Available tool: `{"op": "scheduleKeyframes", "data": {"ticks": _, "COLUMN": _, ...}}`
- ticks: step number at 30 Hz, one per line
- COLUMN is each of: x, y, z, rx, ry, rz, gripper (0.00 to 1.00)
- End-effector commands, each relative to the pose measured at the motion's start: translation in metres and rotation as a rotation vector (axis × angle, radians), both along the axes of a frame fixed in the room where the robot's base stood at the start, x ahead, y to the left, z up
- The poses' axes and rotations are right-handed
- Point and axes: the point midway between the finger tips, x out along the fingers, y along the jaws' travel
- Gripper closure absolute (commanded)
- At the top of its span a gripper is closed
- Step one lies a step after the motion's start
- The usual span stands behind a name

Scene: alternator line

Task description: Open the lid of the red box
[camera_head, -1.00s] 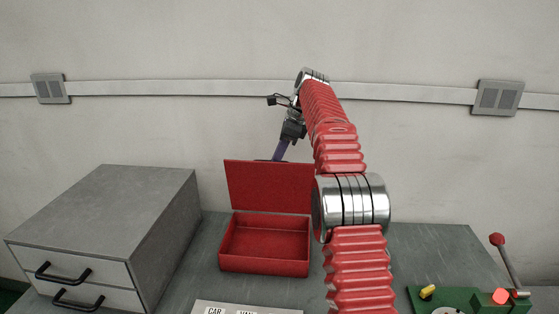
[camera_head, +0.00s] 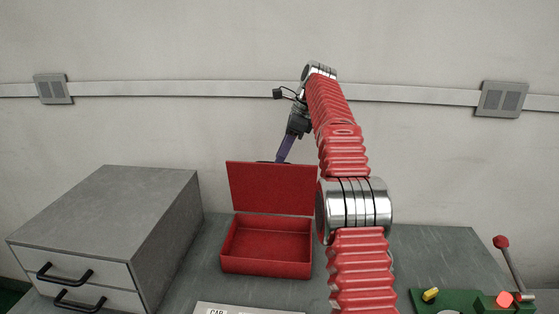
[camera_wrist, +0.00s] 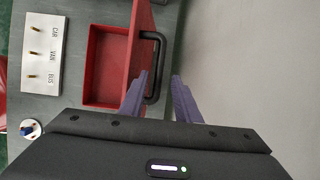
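The red box (camera_head: 266,265) stands on the grey table, and its inside looks empty. Its lid (camera_head: 272,188) is raised and stands roughly upright at the back edge. In the wrist view the box (camera_wrist: 104,105) shows beside the lid (camera_wrist: 141,38), which carries a black handle (camera_wrist: 154,88). My gripper (camera_head: 281,158) is behind the lid's top edge, its tips partly hidden by the lid. In the wrist view the purple fingers (camera_wrist: 160,80) are spread apart, with part of the handle near the left finger. Whether they touch is unclear.
A grey drawer cabinet (camera_head: 110,215) with black handles stands left of the box. A white board (camera_wrist: 42,52) with labels CAR, VAN and BUS lies in front of it. A green panel (camera_head: 450,300) with a red-knobbed lever is at the right. The wall is close behind.

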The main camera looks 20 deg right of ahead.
Motion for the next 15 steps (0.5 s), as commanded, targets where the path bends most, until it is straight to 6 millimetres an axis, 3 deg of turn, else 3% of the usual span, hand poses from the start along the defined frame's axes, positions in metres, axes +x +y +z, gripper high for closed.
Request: {"op": "scheduleKeyframes", "data": {"ticks": 15, "x": -0.005, "y": -0.007, "z": 0.019, "rx": 0.0, "ry": 0.001, "rz": 0.0, "gripper": 0.71}}
